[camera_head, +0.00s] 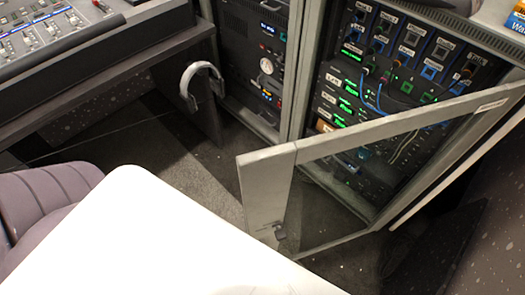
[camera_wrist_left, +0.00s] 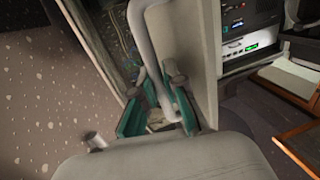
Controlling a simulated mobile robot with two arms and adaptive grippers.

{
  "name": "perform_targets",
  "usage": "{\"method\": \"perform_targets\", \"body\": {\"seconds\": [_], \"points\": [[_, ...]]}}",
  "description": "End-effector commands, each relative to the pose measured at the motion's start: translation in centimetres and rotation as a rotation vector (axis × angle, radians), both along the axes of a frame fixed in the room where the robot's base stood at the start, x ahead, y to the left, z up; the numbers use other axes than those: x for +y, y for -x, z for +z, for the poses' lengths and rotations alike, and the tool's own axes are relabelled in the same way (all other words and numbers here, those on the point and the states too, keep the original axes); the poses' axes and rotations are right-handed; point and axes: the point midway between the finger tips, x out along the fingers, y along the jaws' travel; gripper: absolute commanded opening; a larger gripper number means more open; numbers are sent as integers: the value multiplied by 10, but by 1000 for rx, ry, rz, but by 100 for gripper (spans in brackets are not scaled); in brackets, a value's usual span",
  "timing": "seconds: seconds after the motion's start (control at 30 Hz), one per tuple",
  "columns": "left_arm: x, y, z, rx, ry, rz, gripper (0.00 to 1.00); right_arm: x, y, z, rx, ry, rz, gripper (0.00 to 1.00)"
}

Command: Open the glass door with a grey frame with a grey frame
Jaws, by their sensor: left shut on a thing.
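The glass door with a grey frame (camera_head: 264,190) stands swung out from the equipment rack in the head view, its dark glass (camera_head: 335,190) showing the rack and floor behind. In the left wrist view a pale grey frame panel (camera_wrist_left: 205,55) rises beside a curved grey bar handle (camera_wrist_left: 148,45). My left gripper (camera_wrist_left: 160,115) has its teal-padded fingers on both sides of the lower end of this handle, shut on it. The exact contact is partly hidden by the fingers. The left gripper does not show in the head view. My right gripper is in neither view.
The rack (camera_head: 390,75) with cables and lit units stands behind the door. A second rack (camera_head: 255,55) is to its left. A mixing desk (camera_head: 60,40), headphones (camera_head: 200,75) and a purple chair (camera_head: 45,200) are at the left. Dark carpet (camera_head: 175,130) lies between.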

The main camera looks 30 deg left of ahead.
Motion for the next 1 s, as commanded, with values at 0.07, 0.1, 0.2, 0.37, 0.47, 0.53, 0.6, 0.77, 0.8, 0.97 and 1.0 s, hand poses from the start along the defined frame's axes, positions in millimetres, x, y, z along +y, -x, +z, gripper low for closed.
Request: {"method": "perform_targets", "body": {"seconds": [0.07, 0.1, 0.2, 0.37, 0.47, 0.53, 0.6, 0.77, 0.8, 0.97, 1.0], "points": [[0, 1, -1, 2, -3, 0, 0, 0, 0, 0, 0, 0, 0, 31], [0, 1, -1, 2, -2, 0, 0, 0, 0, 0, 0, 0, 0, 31], [0, 1, -1, 3, -2, 0, 0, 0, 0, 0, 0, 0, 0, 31], [0, 1, -1, 3, -1, 0, 29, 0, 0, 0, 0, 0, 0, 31], [0, 0, -1, 2, -1, 0, 37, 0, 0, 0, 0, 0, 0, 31], [0, 0, -1, 2, 0, 0, 37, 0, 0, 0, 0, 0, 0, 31], [0, 0, -1, 2, 0, 0, 37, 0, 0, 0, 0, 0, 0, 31], [0, 3, -1, 2, 0, 0, 37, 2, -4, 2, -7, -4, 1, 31], [0, 5, -1, 2, 0, 0, 37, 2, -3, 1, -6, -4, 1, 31], [1, 30, -1, 6, 0, 0, 37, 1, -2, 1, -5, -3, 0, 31], [1, 39, -2, 7, 0, 0, 37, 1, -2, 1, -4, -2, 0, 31]]}}
